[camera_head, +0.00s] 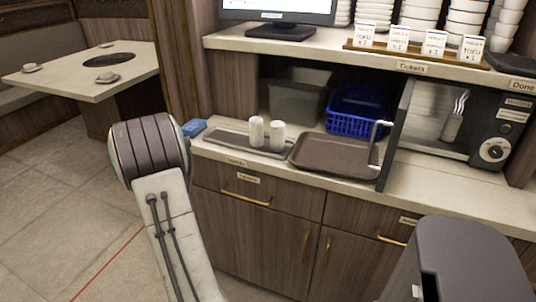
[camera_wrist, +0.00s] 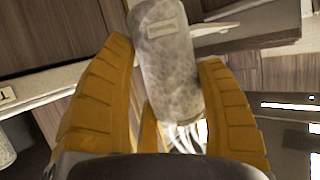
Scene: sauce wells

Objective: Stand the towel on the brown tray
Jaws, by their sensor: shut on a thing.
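In the wrist view my gripper (camera_wrist: 165,62) has its yellow fingers shut around a pale, mottled rolled towel (camera_wrist: 163,35). The towel has a small label near its top end and sits between the two fingers. Neither my gripper nor this held towel shows in the head view. The brown tray (camera_head: 318,168) lies on the counter, and its visible surface is empty. Left of it, two white rolled towels (camera_head: 257,131) stand upright side by side on a long grey tray (camera_head: 225,139).
A microwave (camera_head: 490,150) stands at the right, its dark door (camera_head: 394,140) open beside the brown tray's right edge. A blue basket (camera_head: 355,112) and a grey bin (camera_head: 295,103) stand behind the trays, beneath a shelf. A small blue item (camera_head: 194,127) lies at the counter's left end.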

